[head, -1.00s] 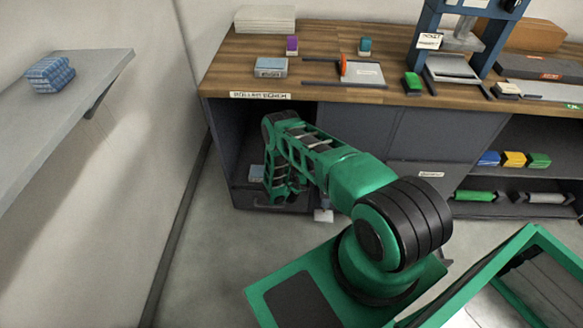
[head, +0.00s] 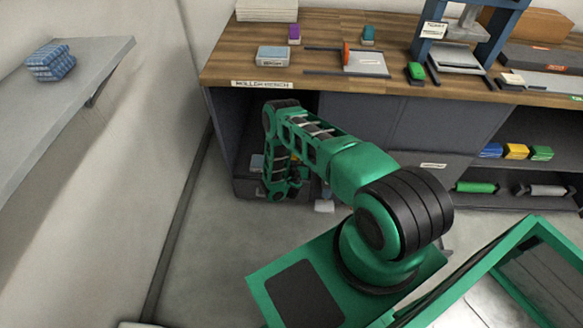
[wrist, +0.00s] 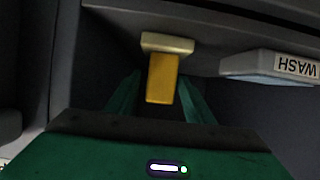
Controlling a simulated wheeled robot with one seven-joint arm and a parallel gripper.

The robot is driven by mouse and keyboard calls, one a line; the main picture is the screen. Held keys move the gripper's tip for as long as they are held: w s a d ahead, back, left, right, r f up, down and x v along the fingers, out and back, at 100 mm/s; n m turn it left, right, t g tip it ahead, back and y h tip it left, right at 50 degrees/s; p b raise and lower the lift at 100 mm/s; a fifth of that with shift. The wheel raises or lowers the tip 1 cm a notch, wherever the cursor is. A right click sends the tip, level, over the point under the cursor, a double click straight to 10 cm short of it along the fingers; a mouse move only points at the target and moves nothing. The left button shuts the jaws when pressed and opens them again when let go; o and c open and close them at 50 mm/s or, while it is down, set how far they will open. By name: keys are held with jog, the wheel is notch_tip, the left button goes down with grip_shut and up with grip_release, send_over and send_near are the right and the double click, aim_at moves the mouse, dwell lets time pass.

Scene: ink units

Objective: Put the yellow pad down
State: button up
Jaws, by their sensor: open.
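The yellow pad (wrist: 162,82) shows in the wrist view, with a cream-coloured block at its end that meets the grey surface. It stands between the two green fingers of my gripper (wrist: 160,78). The fingers are open, with dark gaps visible beside the pad. In the head view my arm reaches into the open bay under the wooden bench (head: 225,72). My fingers and the pad are hidden there behind my own arm.
A pale block labelled WASH (wrist: 262,65) sits beside the pad in the wrist view. Dark bay walls are close around my gripper. A low shelf holds a yellow block (head: 515,151) between blue and green ones. A wall shelf (head: 95,68) carries a blue bundle (head: 51,62).

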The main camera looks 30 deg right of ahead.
jog(key=v, duration=0.7)
jog(key=shift+a+f, duration=0.1)
jog(key=shift+s+a+r, duration=0.25)
jog(key=shift+s+r, duration=0.05)
jog(key=shift+s, duration=0.15)
